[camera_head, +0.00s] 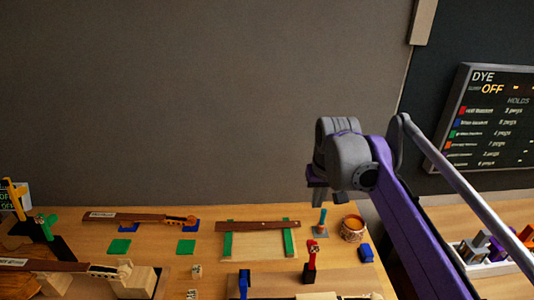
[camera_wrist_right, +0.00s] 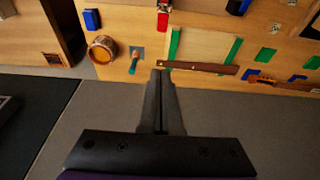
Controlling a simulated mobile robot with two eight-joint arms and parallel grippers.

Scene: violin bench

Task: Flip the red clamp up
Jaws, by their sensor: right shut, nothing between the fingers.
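The red clamp (camera_head: 311,248) stands at the front middle-right of the bench, a red top on a dark upright base. Its lever's exact angle is too small to tell. It also shows at the top edge of the right wrist view (camera_wrist_right: 162,20), partly cut off. My right gripper (camera_head: 317,198) hangs above the back of the bench, well above and behind the clamp, apart from it. In the right wrist view its fingers (camera_wrist_right: 158,76) are together with nothing between them. My left gripper is in neither view.
A wooden bar on green strips (camera_head: 285,243) lies left of the clamp. A teal tool (camera_head: 321,220), a round jar (camera_head: 352,229) and a blue block (camera_head: 366,253) stand behind and right. A blue clamp (camera_head: 244,284) is at front left. Violin necks lie further left.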

